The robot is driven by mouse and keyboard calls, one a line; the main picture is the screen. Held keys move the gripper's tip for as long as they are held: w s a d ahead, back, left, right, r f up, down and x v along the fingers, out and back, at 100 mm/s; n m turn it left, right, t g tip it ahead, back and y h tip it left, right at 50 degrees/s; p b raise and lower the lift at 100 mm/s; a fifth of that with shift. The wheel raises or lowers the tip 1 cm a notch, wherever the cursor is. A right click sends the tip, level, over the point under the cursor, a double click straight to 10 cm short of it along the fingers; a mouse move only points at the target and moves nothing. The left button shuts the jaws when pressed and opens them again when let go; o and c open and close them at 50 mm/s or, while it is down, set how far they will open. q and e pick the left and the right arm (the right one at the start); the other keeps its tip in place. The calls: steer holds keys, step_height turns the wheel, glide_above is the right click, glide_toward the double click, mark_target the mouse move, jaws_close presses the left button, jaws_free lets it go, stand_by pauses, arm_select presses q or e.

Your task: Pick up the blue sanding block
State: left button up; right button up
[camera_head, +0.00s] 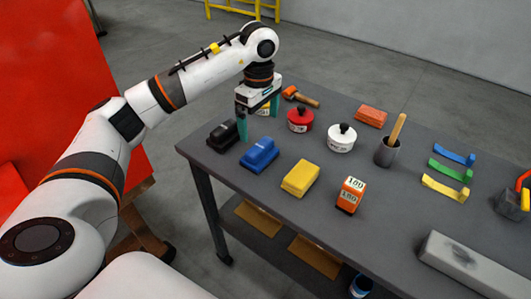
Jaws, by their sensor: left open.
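The blue sanding block (260,155) lies on the dark grey table near its left end. It sits between a black block (222,134) and a yellow block (300,178). My left gripper (257,124) is open and points down, with teal fingers. It is above and just behind the blue block in the picture, and nothing shows in its grip. The near finger ends close to the gap between the black and blue blocks; whether it touches either cannot be told. My right gripper is not in view.
On the table (385,210) stand a red-lidded tin (300,119), a white tin (341,139), an orange-and-white box (350,195) and a grey cup (387,152) with a wooden handle. A mallet (301,96) lies behind. A long grey block (465,262) lies at front right.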

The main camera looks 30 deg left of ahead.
mark_target(260, 145)
arm_select(q)
step_height(260, 145, down, 5)
steer(key=shift+r+p, duration=0.15)
steer(key=shift+p, duration=0.2)
steer(key=shift+s+f+p, duration=0.15)
steer(key=shift+f+p, duration=0.65)
steer(key=shift+f, duration=1.9)
steer(key=c, duration=0.8)
steer(key=shift+o, duration=0.2)
step_height(260, 145, up, 10)
steer(key=shift+r+b, duration=0.1)
steer(key=shift+b, duration=0.75)
steer(key=shift+o, duration=1.2)
steer(key=shift+c, duration=0.5)
